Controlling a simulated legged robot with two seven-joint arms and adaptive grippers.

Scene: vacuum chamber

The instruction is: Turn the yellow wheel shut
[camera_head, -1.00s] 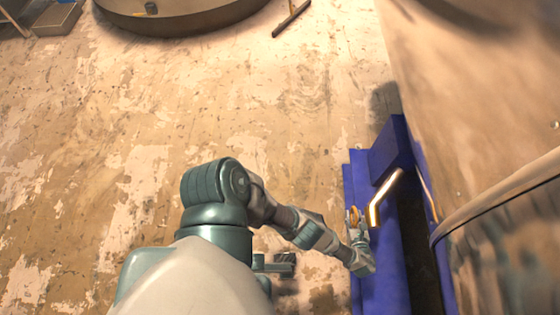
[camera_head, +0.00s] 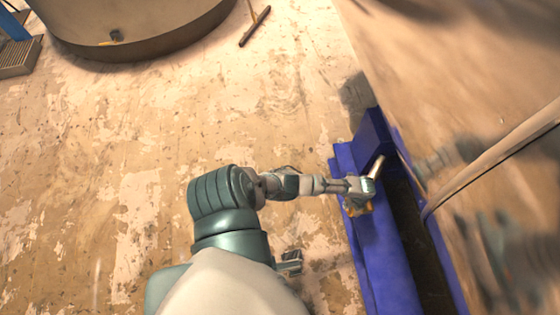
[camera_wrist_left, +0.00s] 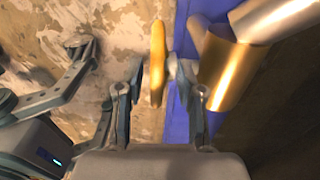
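The yellow wheel (camera_wrist_left: 157,62) shows nearly edge-on in the left wrist view, beside a brassy pipe (camera_wrist_left: 226,70). In the head view a small part of the wheel (camera_head: 357,209) shows below my left gripper (camera_head: 361,188), by the blue structure. In the wrist view my left gripper (camera_wrist_left: 160,90) is open, one finger on each side of the wheel. Gaps show near the wheel's lower end; contact at the fingertips is unclear. My right gripper (camera_head: 290,262) is low beside my body, away from the wheel; its opening is too small to judge.
The blue structure (camera_head: 385,255) runs along a wall at the right, with a dark gap inside it. A pale curved pipe (camera_head: 500,155) crosses the right side. A large round base (camera_head: 140,40) stands far off. The worn floor at the left is mostly clear.

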